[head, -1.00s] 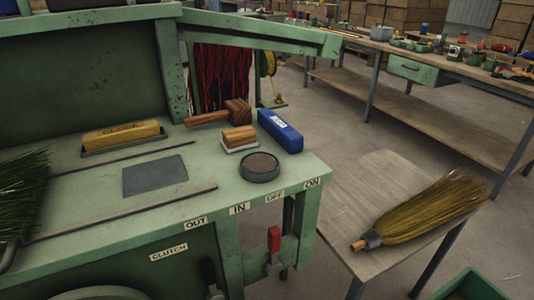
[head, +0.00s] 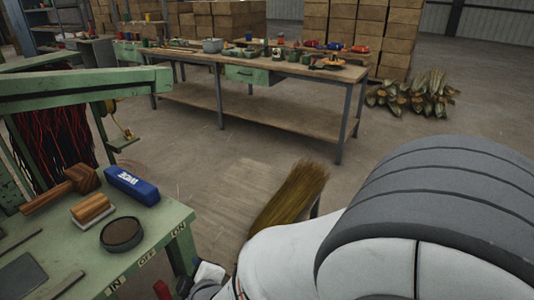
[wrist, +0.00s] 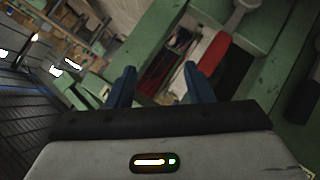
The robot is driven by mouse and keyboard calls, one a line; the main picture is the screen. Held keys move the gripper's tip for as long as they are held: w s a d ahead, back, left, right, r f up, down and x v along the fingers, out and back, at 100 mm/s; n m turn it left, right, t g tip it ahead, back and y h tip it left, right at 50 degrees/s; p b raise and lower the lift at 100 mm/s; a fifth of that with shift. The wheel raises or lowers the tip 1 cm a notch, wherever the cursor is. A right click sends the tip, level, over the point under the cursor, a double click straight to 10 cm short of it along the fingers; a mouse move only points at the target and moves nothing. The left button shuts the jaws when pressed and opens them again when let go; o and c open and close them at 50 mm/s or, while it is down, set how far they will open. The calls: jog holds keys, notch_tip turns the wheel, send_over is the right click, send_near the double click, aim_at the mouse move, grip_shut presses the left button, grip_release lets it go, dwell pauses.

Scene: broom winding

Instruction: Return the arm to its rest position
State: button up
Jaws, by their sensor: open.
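My gripper (wrist: 159,68) shows in the wrist view with its two blue fingers apart and nothing between them. Past the fingers are the green machine frame and a red lever handle (wrist: 215,62), in a tilted view. In the head view my white and grey arm fills the lower right, and I cannot make out the fingers there. The arm hides part of the small side table (head: 232,185) and the lower end of the broom (head: 292,195) lying on it.
The green machine bench (head: 165,218) at the left holds a blue box (head: 132,185), a wooden mallet (head: 62,188), a wood-backed block (head: 92,209) and a round dish (head: 122,234). A long workbench (head: 290,70) stands behind. Open floor lies between them.

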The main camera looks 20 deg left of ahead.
jog(key=w+d+r+m+g+h+p, duration=0.1)
jog(key=w+d+r+m+h+p, duration=0.15)
jog(key=w+d+r+m, duration=0.6)
jog(key=w+d+r+m+h+p, duration=0.1)
jog(key=w+d+r+h+p, duration=0.2)
jog(key=d, duration=1)
jog(key=s+d+r+m+g+h+p, duration=0.1)
jog(key=s+d+r+m, duration=0.1)
jog(key=d, duration=0.5)
jog(key=s+d+r+m+g+h+p, duration=0.1)
jog(key=s+d+r+m+p, duration=0.1)
jog(key=d, duration=0.6)
jog(key=s+d+r+m+g+h+p, duration=0.1)
jog(key=s+d+r+m+p, duration=0.1)
jog(key=d+r+m, duration=0.3)
jog(key=shift+s+d+r+m+h, duration=0.4)
jog(key=shift+s+d, duration=0.5)
jog(key=shift+d, duration=0.3)
jog(key=shift+f, duration=0.1)
jog(key=shift+c, duration=0.6)
